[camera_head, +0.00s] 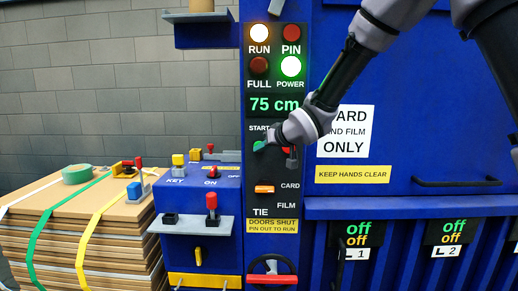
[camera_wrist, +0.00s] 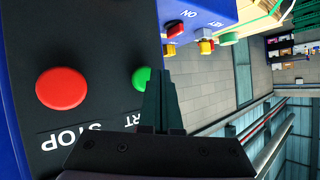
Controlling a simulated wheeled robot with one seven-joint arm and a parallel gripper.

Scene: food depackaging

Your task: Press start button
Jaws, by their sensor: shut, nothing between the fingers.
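The green start button (camera_head: 260,145) is on the dark control panel, below the START label. It also shows in the wrist view (camera_wrist: 139,78), partly covered by my fingers. My gripper (camera_head: 271,143) is shut and empty, with its fingertips right at the green button. In the wrist view my gripper (camera_wrist: 160,75) overlaps the button's edge; I cannot tell whether it touches. The red stop button (camera_wrist: 62,88) is beside it in the wrist view. In the head view my gripper largely hides that side of the panel.
The RUN lamp (camera_head: 259,33) and POWER lamp (camera_head: 291,66) are lit; the PIN lamp (camera_head: 291,33) and FULL lamp (camera_head: 258,66) look dark red. A blue key box (camera_head: 200,180) juts out left of the panel, near strapped cardboard (camera_head: 75,215).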

